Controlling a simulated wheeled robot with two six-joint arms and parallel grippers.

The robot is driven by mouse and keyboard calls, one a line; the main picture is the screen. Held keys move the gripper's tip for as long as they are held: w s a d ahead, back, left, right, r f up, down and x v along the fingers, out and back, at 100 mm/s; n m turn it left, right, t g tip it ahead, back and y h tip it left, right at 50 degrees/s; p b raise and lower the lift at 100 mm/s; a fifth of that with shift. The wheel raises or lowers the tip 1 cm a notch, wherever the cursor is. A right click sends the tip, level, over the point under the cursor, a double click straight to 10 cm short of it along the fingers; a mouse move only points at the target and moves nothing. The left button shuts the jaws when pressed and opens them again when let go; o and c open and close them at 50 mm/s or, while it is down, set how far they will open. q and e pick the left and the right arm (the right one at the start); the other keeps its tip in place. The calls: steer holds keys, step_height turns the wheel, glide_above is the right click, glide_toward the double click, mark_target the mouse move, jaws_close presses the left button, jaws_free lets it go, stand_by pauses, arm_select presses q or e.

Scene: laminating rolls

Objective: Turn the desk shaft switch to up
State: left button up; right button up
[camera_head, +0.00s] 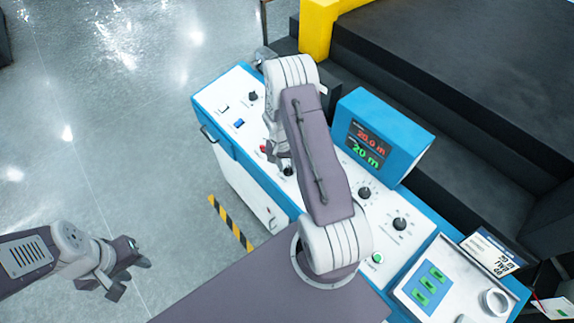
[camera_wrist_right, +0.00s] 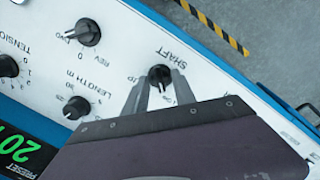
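The shaft switch (camera_wrist_right: 160,75) is a black round knob on the white console panel, under the printed word SHAFT in the right wrist view. Its light pointer mark faces the lower side of that picture, towards my fingers. My right gripper (camera_wrist_right: 160,94) is open, with one finger on each side just below the knob. I cannot tell whether they touch it. In the head view my right gripper (camera_head: 278,158) is low over the panel, partly hidden by my arm. My left gripper (camera_head: 128,277) is open and empty above the floor, left of the console.
Other black knobs (camera_wrist_right: 88,32) sit close by, including a length knob (camera_wrist_right: 77,107). A blue display box (camera_head: 385,136) stands on the console (camera_head: 215,103) beside my right arm. A dark machine (camera_head: 460,60) is behind. Floor at left is clear.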

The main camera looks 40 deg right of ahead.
jaws_close()
steer(key=shift+f+m+b, duration=0.15)
steer(key=shift+m+b, duration=1)
steer(key=shift+m, duration=0.05)
steer(key=m+b, duration=0.2)
steer(key=m, duration=0.1)
steer(key=shift+d+t, duration=0.1)
steer(key=shift+t, duration=0.2)
steer(key=m+t+b, duration=0.1)
steer(key=m+b, duration=0.3)
steer(key=m, duration=0.2)
steer(key=shift+s+m, duration=0.1)
steer(key=shift+m, duration=0.3)
steer(key=m+b, duration=0.2)
steer(key=m, duration=0.3)
steer(key=shift+r+b, duration=0.2)
steer(key=shift+b, duration=0.2)
steer(key=shift+m, duration=0.3)
